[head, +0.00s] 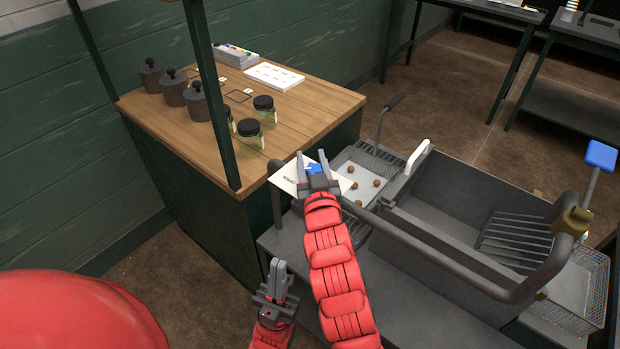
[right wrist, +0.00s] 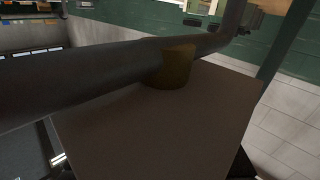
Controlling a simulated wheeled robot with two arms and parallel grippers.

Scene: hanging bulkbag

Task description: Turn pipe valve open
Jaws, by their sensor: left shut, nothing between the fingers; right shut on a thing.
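A thick grey pipe (head: 455,268) runs along the front of the basin. Near its left end, a blue valve handle (head: 313,167) shows between the fingers of my right gripper (head: 314,163), which is shut on it. A white card (head: 284,184) with small lettering lies around that spot, partly covered by the gripper. In the right wrist view, the pipe (right wrist: 85,78) passes above a flat brown-grey plate (right wrist: 150,125), with a brass-coloured fitting (right wrist: 176,68) between them; the handle is not visible there. My left gripper (head: 277,268) is shut and empty, low and left of the right arm.
A second blue handle (head: 600,156) with a brass valve body (head: 571,222) stands at the right end of the pipe. Behind the pipe are a grey fryer basin (head: 450,197) and wire baskets. A wooden counter (head: 170,117) with jars stands to the left.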

